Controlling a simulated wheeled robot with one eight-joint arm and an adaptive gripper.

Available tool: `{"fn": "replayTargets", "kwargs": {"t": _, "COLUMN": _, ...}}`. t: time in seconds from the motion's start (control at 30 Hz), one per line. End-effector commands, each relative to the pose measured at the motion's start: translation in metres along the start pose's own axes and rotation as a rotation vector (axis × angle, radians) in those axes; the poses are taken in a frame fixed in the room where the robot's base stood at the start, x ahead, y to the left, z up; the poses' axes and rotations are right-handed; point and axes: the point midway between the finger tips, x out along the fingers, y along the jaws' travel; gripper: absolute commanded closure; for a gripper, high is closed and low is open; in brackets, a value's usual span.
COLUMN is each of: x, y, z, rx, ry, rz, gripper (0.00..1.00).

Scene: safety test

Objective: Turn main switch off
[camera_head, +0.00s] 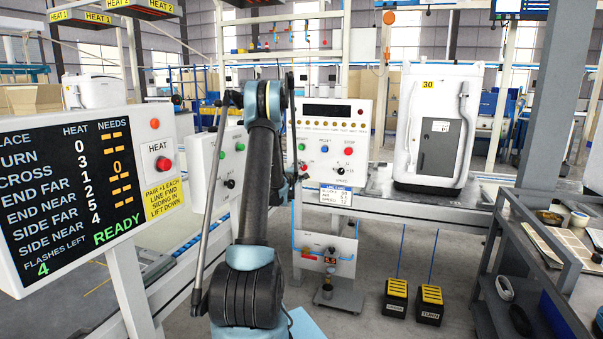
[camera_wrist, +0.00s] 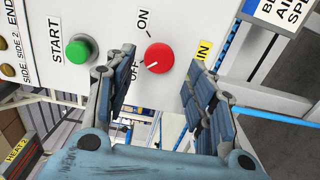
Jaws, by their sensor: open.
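The main switch is a red round knob (camera_wrist: 158,56) on a white panel, with ON and OFF lettered beside it. A yellow label (camera_wrist: 203,50), partly hidden, ends in "IN". The knob's white pointer mark points to the lower left, towards OFF. My gripper (camera_wrist: 161,75) is open, with one finger on each side of the knob in the picture and nothing held. I cannot tell whether the fingers touch the knob or panel. In the head view the white control panel (camera_head: 333,115) stands behind my arm, which hides my fingers.
A green START button (camera_wrist: 80,50) sits close to the left finger in the wrist view. A white machine part marked 30 (camera_head: 437,125) stands on the bench at the right. Yellow-topped pedals (camera_head: 430,298) are on the floor. A READY display (camera_head: 65,195) stands at the left.

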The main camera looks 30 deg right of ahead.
Motion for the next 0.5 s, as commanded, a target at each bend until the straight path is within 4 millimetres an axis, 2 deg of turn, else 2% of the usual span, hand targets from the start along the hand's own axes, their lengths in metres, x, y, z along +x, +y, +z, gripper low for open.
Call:
{"fn": "replayTargets", "kwargs": {"t": 0.2, "x": -0.044, "y": 0.0, "z": -0.002, "rx": 0.0, "ry": 0.003, "rz": -0.001, "gripper": 0.5}}
{"fn": "replayTargets", "kwargs": {"t": 0.5, "x": -0.079, "y": -0.001, "z": -0.002, "rx": 0.0, "ry": 0.002, "rz": -0.001, "gripper": 0.5}}
